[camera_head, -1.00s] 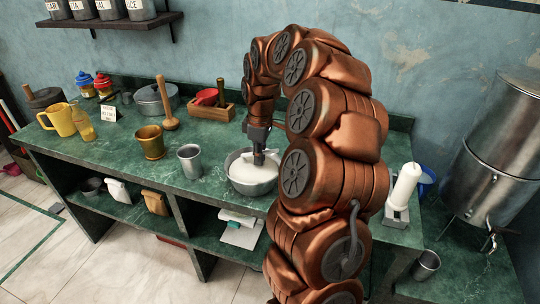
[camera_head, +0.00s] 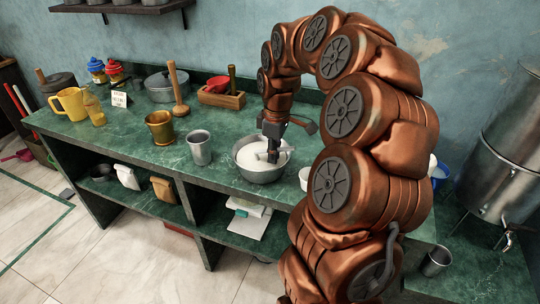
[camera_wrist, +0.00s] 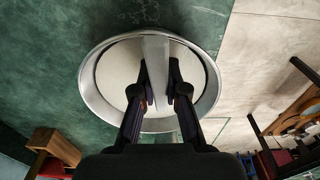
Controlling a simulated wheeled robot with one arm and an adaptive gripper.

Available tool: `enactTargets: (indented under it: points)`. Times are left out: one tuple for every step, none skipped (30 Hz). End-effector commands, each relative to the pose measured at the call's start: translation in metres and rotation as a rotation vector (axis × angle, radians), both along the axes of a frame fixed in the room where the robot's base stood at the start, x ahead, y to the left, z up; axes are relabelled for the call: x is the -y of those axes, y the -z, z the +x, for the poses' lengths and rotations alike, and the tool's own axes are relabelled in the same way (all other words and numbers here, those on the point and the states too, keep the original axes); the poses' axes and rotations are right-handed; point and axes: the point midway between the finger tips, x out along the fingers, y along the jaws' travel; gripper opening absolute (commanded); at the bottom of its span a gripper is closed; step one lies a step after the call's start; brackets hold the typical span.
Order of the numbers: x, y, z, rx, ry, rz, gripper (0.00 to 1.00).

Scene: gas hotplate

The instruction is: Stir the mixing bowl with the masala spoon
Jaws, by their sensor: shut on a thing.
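The mixing bowl (camera_head: 262,177) is a round metal bowl with white contents, standing near the front edge of the green counter. It also shows in the wrist view (camera_wrist: 92,98), below my gripper. My gripper (camera_head: 272,153) points down into the bowl's opening. In the wrist view my gripper (camera_wrist: 160,80) is shut on a flat grey piece, which I take for the masala spoon (camera_wrist: 156,58); it stretches across the bowl toward the far rim. The spoon's lower end cannot be made out, so I cannot tell how deep it sits.
A metal cup (camera_head: 200,148) stands left of the bowl, with a brass mortar (camera_head: 160,128) beyond it. A small white cup (camera_head: 304,179) is close at the bowl's right. A wooden pestle (camera_head: 178,88), a pot (camera_head: 163,90) and a wooden box (camera_head: 222,100) stand farther back.

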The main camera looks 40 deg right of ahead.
Motion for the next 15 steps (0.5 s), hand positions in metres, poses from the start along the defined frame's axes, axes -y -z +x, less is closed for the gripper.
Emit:
enactTargets:
  points:
    - [0.0040,-0.0007,0.0029,0.000,0.002,0.000,0.00]
    - [0.0059,-0.0006,0.0041,0.000,0.002,0.000,0.00]
    - [0.0081,-0.0004,0.0055,0.000,0.002,0.000,0.00]
    - [0.0096,-0.0003,0.0062,0.000,0.002,0.000,0.00]
    - [0.0106,-0.0002,0.0068,0.000,0.002,0.000,0.00]
    - [0.0117,-0.0001,0.0074,0.000,0.001,0.000,0.00]
    - [0.0123,0.0000,0.0077,0.000,0.001,0.000,0.00]
    - [0.0126,0.0000,0.0079,0.000,0.001,0.000,0.00]
    - [0.0127,0.0001,0.0078,0.000,0.001,0.000,0.00]
    - [0.0127,0.0001,0.0078,0.000,0.001,0.000,0.00]
    - [0.0126,0.0001,0.0078,0.000,0.001,0.000,0.00]
    - [0.0126,0.0001,0.0078,0.000,0.001,0.000,0.00]
    - [0.0125,0.0001,0.0077,0.000,0.001,0.000,0.00]
    - [0.0126,0.0001,0.0076,0.000,0.001,0.000,0.00]
    - [0.0125,0.0001,0.0076,0.000,0.001,0.000,0.00]
